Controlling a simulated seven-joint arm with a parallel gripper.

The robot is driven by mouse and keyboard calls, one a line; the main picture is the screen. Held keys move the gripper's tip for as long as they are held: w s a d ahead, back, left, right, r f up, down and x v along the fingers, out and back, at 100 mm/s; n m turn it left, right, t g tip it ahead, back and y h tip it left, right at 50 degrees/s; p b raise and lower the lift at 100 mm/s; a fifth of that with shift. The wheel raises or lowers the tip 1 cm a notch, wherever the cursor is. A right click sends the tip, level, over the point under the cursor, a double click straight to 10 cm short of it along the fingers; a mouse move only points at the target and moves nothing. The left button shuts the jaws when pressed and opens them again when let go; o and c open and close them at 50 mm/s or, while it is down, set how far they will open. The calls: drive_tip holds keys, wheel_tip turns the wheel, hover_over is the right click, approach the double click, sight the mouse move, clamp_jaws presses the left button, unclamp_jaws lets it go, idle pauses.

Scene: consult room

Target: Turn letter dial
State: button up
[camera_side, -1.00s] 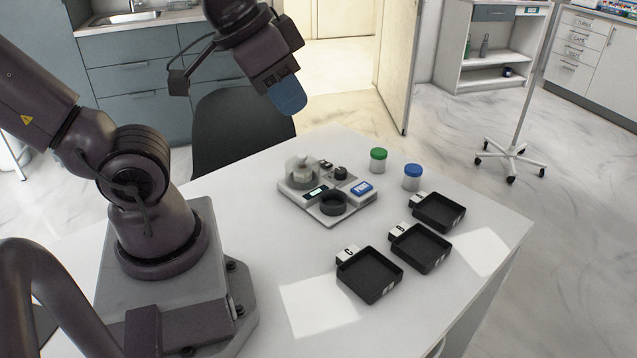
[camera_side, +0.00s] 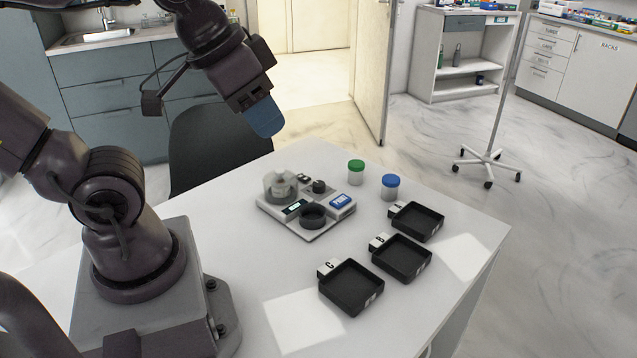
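A grey-white device (camera_side: 335,229) sits on the white table in the middle of the view. A small black knob (camera_side: 319,186) stands at its back; I cannot read letters on it. A black ring-shaped part (camera_side: 313,217) is at its front, a small lit display (camera_side: 294,208) at its left front, and a blue button labelled PRINT (camera_side: 341,201) at its right. A clear round cover (camera_side: 280,187) is at its left. My gripper (camera_side: 265,122) hangs in the air above and behind the device, apart from it. Its blue fingers overlap, so their opening is hidden.
A green-capped jar (camera_side: 356,172) and a blue-capped jar (camera_side: 390,188) stand right of the device. Three black trays (camera_side: 352,287) (camera_side: 401,258) (camera_side: 417,221) with letter tags lie on the right side. The table's front middle is clear. A dark chair (camera_side: 215,140) stands behind.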

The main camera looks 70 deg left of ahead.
drive_tip(key=shift+o, duration=0.8)
drive_tip(key=w+a+f+n+g, duration=0.4)
drive_tip(key=w+a+f, duration=0.3)
drive_tip(key=w+a, duration=0.2)
drive_tip(key=shift+w+a+f+g, duration=0.25)
drive_tip(key=shift+w+a+g, duration=0.1)
drive_tip(key=shift+a, duration=0.7)
drive_tip(key=n, duration=0.4)
approach(319, 183)
drive_tip(key=shift+g, duration=0.35)
drive_tip(key=f, duration=0.9)
drive_tip(key=shift+w+f, duration=0.2)
drive_tip(key=shift+w, duration=0.05)
drive_tip(key=shift+c, duration=0.4)
drive_tip(key=c, duration=0.6)
